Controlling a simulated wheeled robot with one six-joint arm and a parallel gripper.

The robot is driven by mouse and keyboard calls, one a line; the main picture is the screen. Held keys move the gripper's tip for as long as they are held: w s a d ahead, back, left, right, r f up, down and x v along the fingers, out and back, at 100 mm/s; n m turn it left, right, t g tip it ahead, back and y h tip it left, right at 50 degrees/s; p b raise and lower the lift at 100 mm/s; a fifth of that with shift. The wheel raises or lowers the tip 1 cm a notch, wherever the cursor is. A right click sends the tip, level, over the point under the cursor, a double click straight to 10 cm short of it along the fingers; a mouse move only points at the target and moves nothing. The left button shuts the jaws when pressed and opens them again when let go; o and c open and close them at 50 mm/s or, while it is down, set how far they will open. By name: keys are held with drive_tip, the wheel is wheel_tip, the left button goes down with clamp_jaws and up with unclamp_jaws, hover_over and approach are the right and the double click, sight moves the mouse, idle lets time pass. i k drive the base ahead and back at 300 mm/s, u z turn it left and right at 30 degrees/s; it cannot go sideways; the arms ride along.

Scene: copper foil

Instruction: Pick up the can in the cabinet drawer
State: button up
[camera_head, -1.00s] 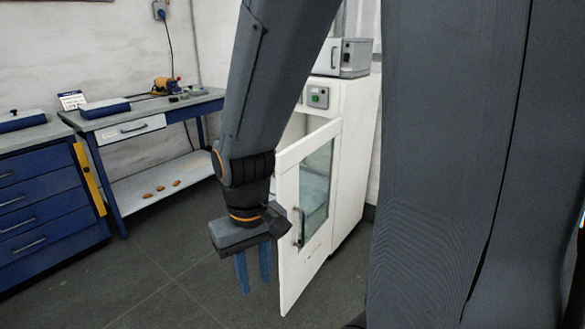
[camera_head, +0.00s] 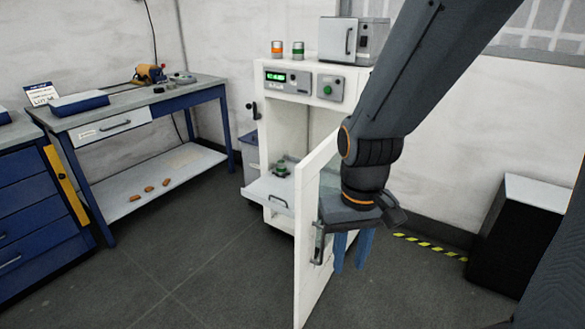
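The white cabinet (camera_head: 310,110) stands with its door (camera_head: 312,230) swung wide open. A white drawer or tray (camera_head: 262,187) with a grey handle sticks out of its opening. On it stands a small dark object with a green band (camera_head: 281,168), which looks like the can; it is too small to make out fully. My gripper (camera_head: 352,265) points down at the right of the open door, in front of the cabinet. Its two blue fingers are apart with nothing between them. The door stands between my gripper and the can in this view. I cannot tell whether my gripper touches the door.
An orange-banded can (camera_head: 277,48), a green-banded can (camera_head: 298,48) and a grey box (camera_head: 353,41) stand on the cabinet. A blue workbench (camera_head: 140,115) is at left, a black box (camera_head: 515,240) at right. The floor (camera_head: 190,270) left of the door is clear.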

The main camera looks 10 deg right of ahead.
sight(280, 165)
drive_tip(key=u, duration=0.55)
drive_tip(key=k, duration=1.3)
drive_tip(key=u, duration=0.95)
drive_tip(key=i, duration=2.9)
drive_tip(key=z, duration=0.2)
drive_tip(key=i, duration=1.4)
drive_tip(key=z, duration=1.5)
drive_tip(key=i, duration=0.9)
drive_tip(key=z, duration=1.3)
drive_tip(key=i, duration=0.65)
drive_tip(key=z, duration=0.1)
